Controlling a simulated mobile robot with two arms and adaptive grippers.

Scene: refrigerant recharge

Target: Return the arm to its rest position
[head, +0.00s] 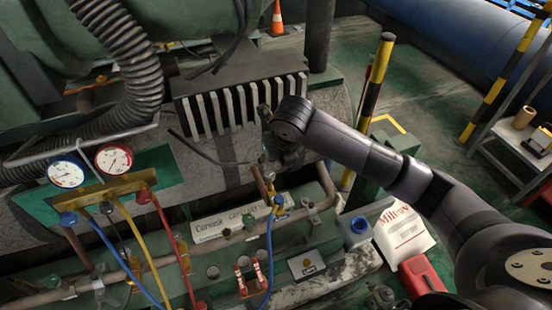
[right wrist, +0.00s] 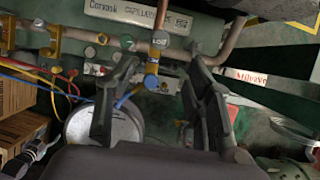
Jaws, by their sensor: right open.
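My right arm (head: 385,170) reaches in from the right, over the green machine. Its gripper (head: 268,152) is above the pipework, mostly hidden behind the wrist in the head view. In the right wrist view the two dark fingers (right wrist: 163,75) are spread apart, with nothing held. A brass valve fitting with a blue cap (head: 279,203) and a blue hose (head: 269,245) is below the gripper. In the right wrist view that fitting (right wrist: 152,79) appears between the fingers, seemingly beyond them. My left gripper is not in view.
Two gauges, blue (head: 66,173) and red (head: 114,158), stand at left with blue, yellow and red hoses. A ribbed grey block (head: 235,105) is behind the gripper. A striped post (head: 376,80), a white sack (head: 400,233) and a red container (head: 421,275) are near my arm.

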